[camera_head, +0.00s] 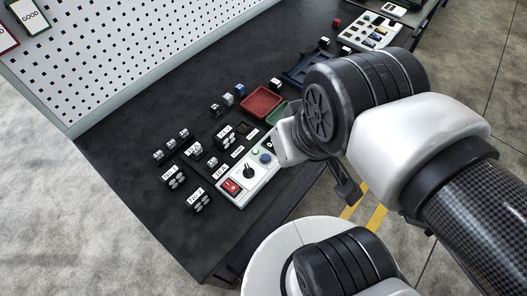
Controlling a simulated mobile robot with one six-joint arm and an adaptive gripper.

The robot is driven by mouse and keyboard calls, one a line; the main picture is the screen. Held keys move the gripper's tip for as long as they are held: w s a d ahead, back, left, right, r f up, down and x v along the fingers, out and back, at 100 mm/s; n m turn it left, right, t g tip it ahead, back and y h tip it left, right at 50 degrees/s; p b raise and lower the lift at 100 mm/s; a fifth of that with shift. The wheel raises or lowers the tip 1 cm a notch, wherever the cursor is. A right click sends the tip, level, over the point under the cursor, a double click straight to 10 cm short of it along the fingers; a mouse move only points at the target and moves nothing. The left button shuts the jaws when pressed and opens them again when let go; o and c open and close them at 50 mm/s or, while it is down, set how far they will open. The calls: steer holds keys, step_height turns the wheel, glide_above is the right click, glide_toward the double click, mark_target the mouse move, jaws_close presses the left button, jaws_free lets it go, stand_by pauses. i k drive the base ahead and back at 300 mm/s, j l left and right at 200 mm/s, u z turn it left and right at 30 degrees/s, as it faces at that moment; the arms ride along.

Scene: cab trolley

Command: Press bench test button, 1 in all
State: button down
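A white test box (236,199) sits near the front edge of the dark bench. It carries a red rocker switch (230,187), a black knob (249,172) and a blue round button (265,158). I cannot read a label that names the bench test button. My gripper (348,190) shows only as a dark part below my wrist, to the right of the box and apart from it in the picture. My wrist hides most of it, so its fingers cannot be made out. The right end of the box is partly behind my wrist.
Labelled groups of small relay-like blocks (174,178) stand left of the box. A red tray (262,102), a partly hidden green tray (277,113) and a blue rack (300,70) lie behind. A white parts tray (370,30) is farther back. A pegboard (130,50) borders the bench.

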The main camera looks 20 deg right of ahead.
mark_target(265, 158)
steer(key=k+j+z, duration=0.1)
steer(key=j+z, duration=0.2)
steer(key=k+j+z, duration=0.1)
steer(key=j+z, duration=0.2)
steer(key=k+j+z, duration=0.25)
steer(key=i+j, duration=0.1)
